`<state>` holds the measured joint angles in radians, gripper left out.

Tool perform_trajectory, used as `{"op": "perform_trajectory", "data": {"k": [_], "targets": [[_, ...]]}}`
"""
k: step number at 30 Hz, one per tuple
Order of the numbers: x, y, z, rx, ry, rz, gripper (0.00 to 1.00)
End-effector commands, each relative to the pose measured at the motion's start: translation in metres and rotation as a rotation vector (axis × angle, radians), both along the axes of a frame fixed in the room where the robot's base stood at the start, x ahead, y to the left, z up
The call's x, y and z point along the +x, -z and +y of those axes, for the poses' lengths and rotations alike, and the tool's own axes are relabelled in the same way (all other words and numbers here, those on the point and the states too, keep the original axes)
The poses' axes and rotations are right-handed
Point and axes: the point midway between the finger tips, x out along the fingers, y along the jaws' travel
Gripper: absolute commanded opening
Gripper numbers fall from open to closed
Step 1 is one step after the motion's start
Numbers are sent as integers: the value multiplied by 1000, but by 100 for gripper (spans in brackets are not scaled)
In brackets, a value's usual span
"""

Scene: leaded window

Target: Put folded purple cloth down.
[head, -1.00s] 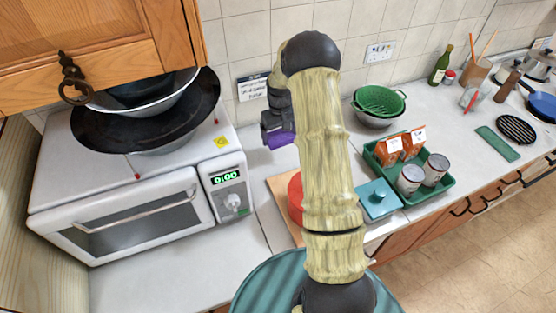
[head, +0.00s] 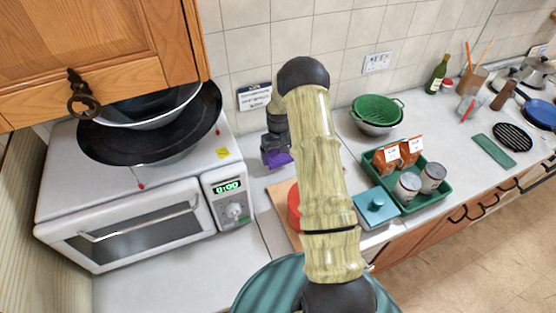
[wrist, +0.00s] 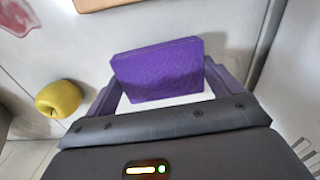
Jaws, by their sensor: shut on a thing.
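The folded purple cloth (wrist: 158,72) is a thick flat block between the fingers of my gripper (wrist: 163,84) in the wrist view. My gripper is shut on it. In the head view my gripper (head: 275,150) is behind my arm, over the counter between the microwave and the green colander. Only a small purple patch shows at its lower end there. Pale counter (wrist: 235,25) shows around the cloth in the wrist view; I cannot tell whether the cloth touches it.
A yellow apple (wrist: 58,99) lies left of my gripper in the wrist view. The microwave (head: 140,225) stands left, carrying stacked bowls (head: 150,135). A wooden board (head: 281,204) with a red round item (head: 294,207), a teal-lidded box (head: 376,206) and a green tray (head: 428,201) are nearby.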

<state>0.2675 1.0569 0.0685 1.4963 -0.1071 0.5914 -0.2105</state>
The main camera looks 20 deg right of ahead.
Motion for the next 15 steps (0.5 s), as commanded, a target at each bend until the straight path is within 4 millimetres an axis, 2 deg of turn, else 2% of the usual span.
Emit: {"op": "perform_trajectory", "data": {"k": [5, 15], "targets": [[-1, 4, 0, 1, 0, 2, 72], [0, 37, 0, 0, -1, 0, 72]]}}
